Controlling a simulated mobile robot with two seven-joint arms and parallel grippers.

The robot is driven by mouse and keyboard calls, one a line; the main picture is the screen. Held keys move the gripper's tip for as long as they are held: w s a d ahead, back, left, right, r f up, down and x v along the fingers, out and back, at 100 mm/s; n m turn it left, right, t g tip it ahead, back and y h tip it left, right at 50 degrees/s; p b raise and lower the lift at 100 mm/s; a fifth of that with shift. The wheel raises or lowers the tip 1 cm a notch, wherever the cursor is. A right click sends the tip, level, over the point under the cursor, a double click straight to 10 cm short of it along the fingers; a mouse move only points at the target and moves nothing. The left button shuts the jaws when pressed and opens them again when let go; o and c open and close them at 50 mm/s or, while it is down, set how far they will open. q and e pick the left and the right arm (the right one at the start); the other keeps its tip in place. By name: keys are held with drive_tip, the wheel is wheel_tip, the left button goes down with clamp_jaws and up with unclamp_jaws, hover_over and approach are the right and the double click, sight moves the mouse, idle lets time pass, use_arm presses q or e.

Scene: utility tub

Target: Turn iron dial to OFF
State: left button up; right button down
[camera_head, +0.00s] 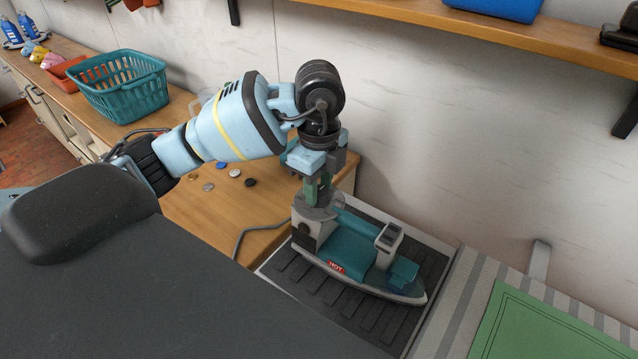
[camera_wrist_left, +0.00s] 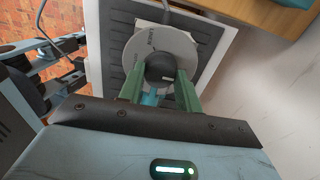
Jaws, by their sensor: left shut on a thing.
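The teal and grey iron (camera_head: 355,250) lies on a dark ribbed rest, with a red HOT label on its side. My left gripper (camera_head: 318,196) points down onto the iron's rear end. In the left wrist view its green fingers (camera_wrist_left: 160,92) are shut on the dark round dial (camera_wrist_left: 160,68), one on each side. A short light mark shows on the dial, and a pale grey ring with lettering surrounds it. In the head view the gripper hides the dial. My right gripper is not in view.
The ribbed rest (camera_head: 290,272) has a pale edge. A grey cord (camera_head: 241,235) runs on the wooden counter. Several small discs (camera_head: 235,173) and a teal basket (camera_head: 120,88) stand left. A green mat (camera_head: 540,325) lies right, and a shelf (camera_head: 470,30) hangs above.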

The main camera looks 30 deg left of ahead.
sight(319, 191)
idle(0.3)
use_arm(q)
drive_tip(key=o, duration=1)
drive_tip(key=shift+r, duration=0.1)
drive_tip(key=shift+r, duration=3.8)
drive_tip(key=shift+f, duration=0.1)
